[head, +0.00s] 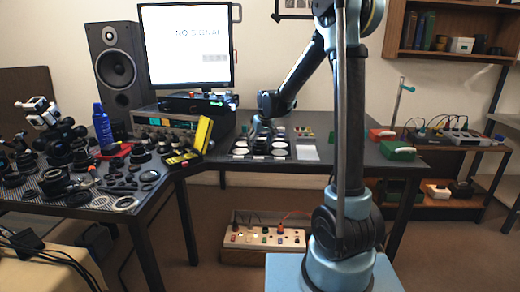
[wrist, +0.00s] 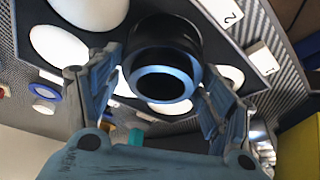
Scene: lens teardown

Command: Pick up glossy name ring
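A glossy black ring (wrist: 163,83) with a blue-sheened front rim shows in the wrist view, like a short tube with a dark hole. It looks like the name ring, though no lettering can be read. My gripper (wrist: 163,88) has one finger on each side of it, spread wide, with a small gap showing at the left finger. Whether the right finger touches it I cannot tell. In the head view my gripper (head: 262,143) is low over the dark tray with white discs (head: 236,156), and the ring cannot be made out there.
White round pads (wrist: 62,45) and a numbered label (wrist: 229,17) surround the ring on the tray. A yellow device (head: 203,133) stands left of the tray, and many black lens parts lie on the perforated left table (head: 102,202). A green box (head: 397,151) sits to the right.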

